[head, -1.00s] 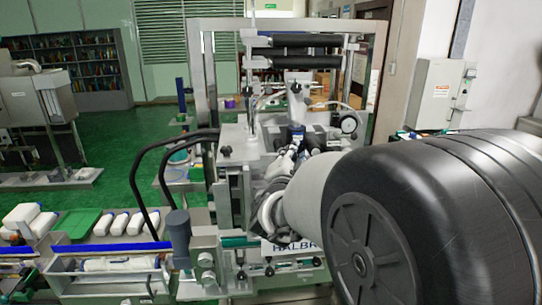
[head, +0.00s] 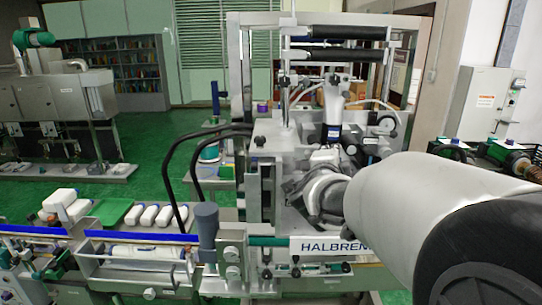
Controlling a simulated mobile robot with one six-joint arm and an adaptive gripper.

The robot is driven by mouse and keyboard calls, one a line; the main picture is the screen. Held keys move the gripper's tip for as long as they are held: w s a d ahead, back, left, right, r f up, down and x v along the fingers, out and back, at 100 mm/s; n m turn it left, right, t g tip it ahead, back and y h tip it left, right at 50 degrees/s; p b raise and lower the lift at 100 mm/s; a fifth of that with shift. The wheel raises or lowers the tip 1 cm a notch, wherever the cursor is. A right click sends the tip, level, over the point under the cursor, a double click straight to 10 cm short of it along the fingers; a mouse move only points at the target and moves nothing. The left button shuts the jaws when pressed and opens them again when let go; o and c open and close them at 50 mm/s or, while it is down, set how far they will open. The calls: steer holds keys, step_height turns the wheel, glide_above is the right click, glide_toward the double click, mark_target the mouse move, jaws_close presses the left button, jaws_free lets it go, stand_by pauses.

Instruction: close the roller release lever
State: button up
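The sleeve applicator (head: 262,160) stands upright in the middle of the head view, with a grey frame and two black rollers, an upper one (head: 340,33) and a lower one (head: 333,54). Small black knobs and handles show on it, including one (head: 260,141) on the left block. I cannot tell which part is the roller release lever. My arm comes in from the right, and its wrist lies in front of the machine's middle. My gripper is among the parts around the wrist. Its fingers are not distinct, and I see nothing clearly held.
Black hoses (head: 176,180) arch beside the machine. A grey control box (head: 490,100) is on the right wall. Green floor (head: 150,160) is open behind the conveyor.

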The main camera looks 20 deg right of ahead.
steer(key=o, duration=0.5)
steer(key=shift+s, duration=0.1)
steer(key=v, duration=1.2)
